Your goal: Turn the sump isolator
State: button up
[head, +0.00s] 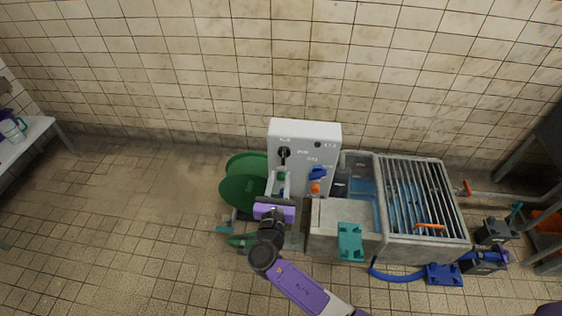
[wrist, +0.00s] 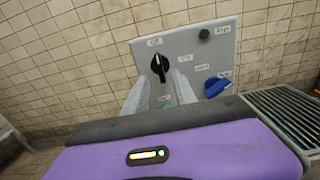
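A pale control panel (head: 304,134) stands against the tiled wall; it also fills the upper right of the wrist view (wrist: 190,42). It carries a black rotary knob (wrist: 159,67) at upper left, its handle near upright, and a blue rotary knob (wrist: 217,86) at lower right, its handle tilted. Small labels are too blurred to read surely, so I cannot tell which knob is the sump isolator. My gripper (wrist: 160,94) is open and empty, its two pale fingers pointing at the panel just below the black knob. In the head view the black knob (head: 284,152) lies just beyond the fingertips.
A black button (wrist: 204,34) sits at the panel's upper right. An orange part (head: 315,188) is low on the panel. A green reel (head: 243,183) stands left, a concrete sump with a metal grate (head: 415,185) right. Open floor lies left of the reel.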

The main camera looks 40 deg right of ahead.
aim_at(283, 159)
jog(key=x, duration=0.7)
jog(key=shift+w+d, duration=0.25)
grip_shut()
